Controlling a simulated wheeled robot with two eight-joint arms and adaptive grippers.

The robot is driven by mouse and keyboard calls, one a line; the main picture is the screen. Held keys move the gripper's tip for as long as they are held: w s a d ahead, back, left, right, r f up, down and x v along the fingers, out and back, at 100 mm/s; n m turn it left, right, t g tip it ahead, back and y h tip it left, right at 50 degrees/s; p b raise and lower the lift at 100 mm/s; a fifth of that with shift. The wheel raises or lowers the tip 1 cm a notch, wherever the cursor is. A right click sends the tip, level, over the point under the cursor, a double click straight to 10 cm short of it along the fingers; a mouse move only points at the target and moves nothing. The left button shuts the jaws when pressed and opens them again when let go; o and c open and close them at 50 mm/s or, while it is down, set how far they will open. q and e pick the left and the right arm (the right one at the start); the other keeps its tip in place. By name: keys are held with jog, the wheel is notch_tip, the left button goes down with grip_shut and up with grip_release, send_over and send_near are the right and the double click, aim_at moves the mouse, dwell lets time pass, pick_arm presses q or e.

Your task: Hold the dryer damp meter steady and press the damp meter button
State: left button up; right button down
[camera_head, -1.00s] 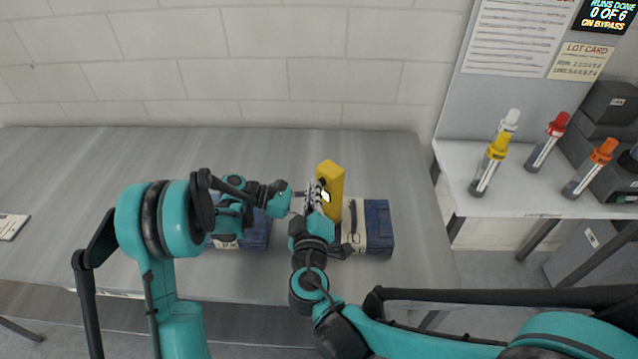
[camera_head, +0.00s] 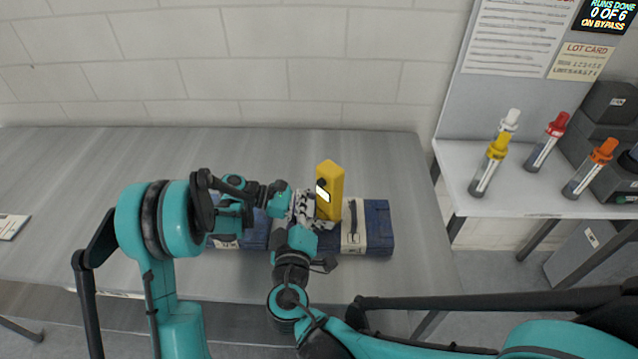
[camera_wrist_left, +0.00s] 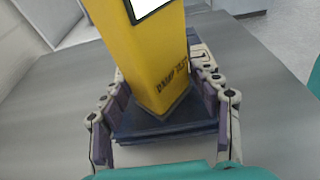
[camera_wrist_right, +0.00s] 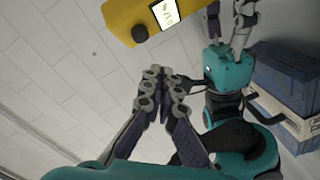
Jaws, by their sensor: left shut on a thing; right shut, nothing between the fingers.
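The yellow damp meter (camera_head: 330,188) stands upright with its lit screen and a round black button (camera_head: 321,184) showing. The button also shows in the right wrist view (camera_wrist_right: 140,33). My left gripper (camera_head: 313,223) has its fingers on both sides of the meter's lower body; the left wrist view shows the meter (camera_wrist_left: 155,70) between the pads (camera_wrist_left: 165,100). My right gripper (camera_head: 301,203) is shut and empty, left of the meter in the head view. In the right wrist view its closed fingertips (camera_wrist_right: 160,78) are apart from the button.
A side bench (camera_head: 535,200) at the right holds several capped tubes. The table behind the meter is clear.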

jog(key=shift+s+a, duration=0.8)
jog(key=shift+a, duration=0.05)
pick_arm(q)
jog(key=o, duration=0.9)
jog(key=shift+o, duration=0.2)
jog(key=shift+a, duration=0.15)
